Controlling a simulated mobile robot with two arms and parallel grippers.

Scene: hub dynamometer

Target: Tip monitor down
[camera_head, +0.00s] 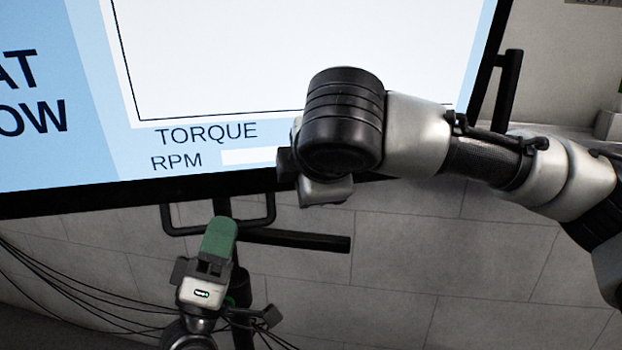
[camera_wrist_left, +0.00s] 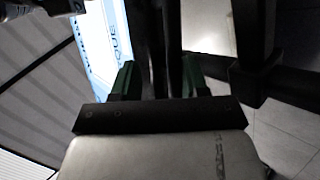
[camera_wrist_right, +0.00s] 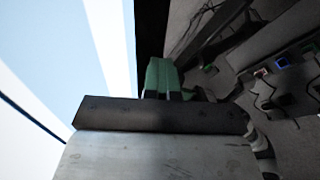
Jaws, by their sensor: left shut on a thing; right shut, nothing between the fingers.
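The monitor (camera_head: 290,60) fills the upper part of the head view, its screen lit with "TORQUE" and "RPM" and its black lower edge slanting. A black looped handle (camera_head: 268,208) hangs below that edge. My left gripper (camera_head: 218,238), with green fingers, is at the handle from below; in the left wrist view its fingers (camera_wrist_left: 157,80) are on either side of a black bar (camera_wrist_left: 156,40). My right gripper (camera_wrist_right: 164,76) is shut and empty, close to the monitor's dark edge (camera_wrist_right: 152,28). In the head view its fingers are hidden behind my right wrist.
A black bar (camera_head: 300,241) runs sideways below the monitor. Another black handle (camera_head: 510,85) stands at the monitor's right edge. Thin cables (camera_head: 75,292) hang at lower left.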

